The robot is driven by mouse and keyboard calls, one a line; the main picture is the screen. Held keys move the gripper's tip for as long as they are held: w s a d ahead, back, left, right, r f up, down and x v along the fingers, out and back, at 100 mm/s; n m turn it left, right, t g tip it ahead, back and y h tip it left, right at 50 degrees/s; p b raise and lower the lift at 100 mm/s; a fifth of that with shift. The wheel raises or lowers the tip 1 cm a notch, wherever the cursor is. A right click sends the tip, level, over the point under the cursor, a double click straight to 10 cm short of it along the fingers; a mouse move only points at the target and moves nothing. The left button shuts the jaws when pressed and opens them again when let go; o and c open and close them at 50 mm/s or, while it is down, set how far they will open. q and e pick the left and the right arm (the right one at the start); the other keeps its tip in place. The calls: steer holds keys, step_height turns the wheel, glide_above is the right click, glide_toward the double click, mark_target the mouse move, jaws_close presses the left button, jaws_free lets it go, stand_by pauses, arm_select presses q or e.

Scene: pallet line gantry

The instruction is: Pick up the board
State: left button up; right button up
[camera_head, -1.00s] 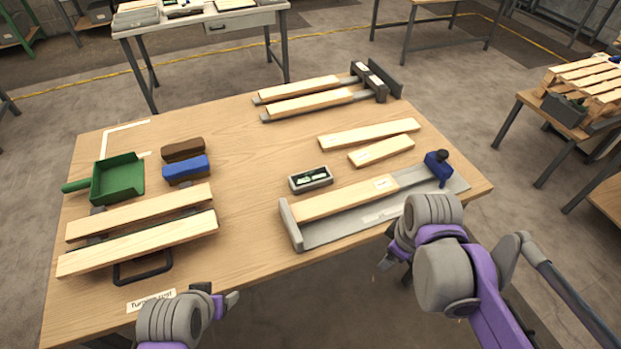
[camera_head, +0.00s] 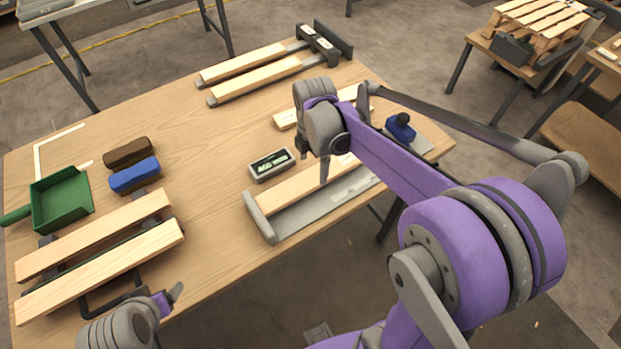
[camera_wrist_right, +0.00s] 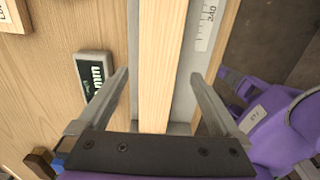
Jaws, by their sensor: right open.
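A pale wooden board (camera_head: 300,187) lies in a grey metal tray-like fixture (camera_head: 318,215) near the table's front edge. It also runs up the middle of the right wrist view (camera_wrist_right: 155,60). My right gripper (camera_wrist_right: 160,80) is open above this board, one finger on each side of it in that view; the gap in height is hard to judge. In the head view my right gripper (camera_head: 328,168) and arm cover the board's right part. My left gripper (camera_head: 172,297) is low at the front left, away from the board; its jaw opening is unclear.
Two boards on a black-handled rack (camera_head: 130,270) lie at left, beside a green dustpan (camera_head: 62,198) and a blue brush (camera_head: 135,174). A small display box (camera_head: 271,164) sits close beside the fixture. A blue clamp (camera_head: 400,127) stands at its right end. Two boards lie behind.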

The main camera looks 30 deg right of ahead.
mark_target(311, 178)
steer(key=f, duration=0.5)
steer(key=shift+w+a, duration=0.1)
steer(key=shift+a, duration=0.1)
steer(key=shift+r, duration=0.1)
jaws_close()
